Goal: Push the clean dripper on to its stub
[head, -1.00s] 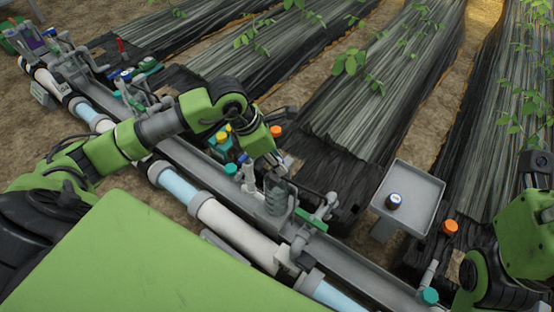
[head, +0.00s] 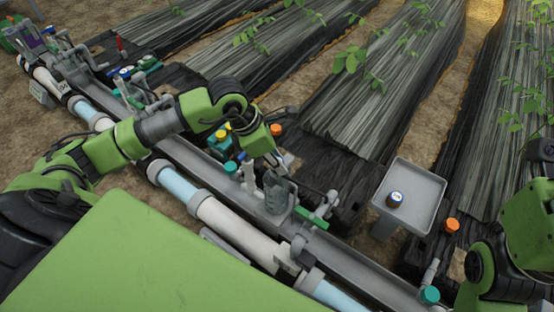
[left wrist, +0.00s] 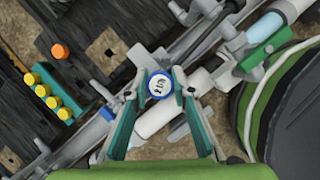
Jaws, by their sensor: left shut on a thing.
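In the left wrist view a round dripper with a white, marked top and blue rim (left wrist: 159,86) sits between the two teal fingers of my left gripper (left wrist: 157,84), which is shut on it. In the head view this gripper (head: 250,158) is low over the grey channel, and its fingertips and the dripper are mostly hidden. A pale upright post (head: 248,175) stands just below it; I cannot tell if the dripper touches a stub. Another blue and white dripper (head: 395,199) stands on the grey tray. My right arm is at the right edge; its gripper is out of view.
The grey tray (head: 425,178) stands right of the channel (head: 345,250). A white and blue pipe (head: 235,222) runs beside the channel. Grey brackets (head: 277,192) stand close right of my left gripper. A yellow-capped rack (left wrist: 50,95) and orange cap (left wrist: 60,52) lie left.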

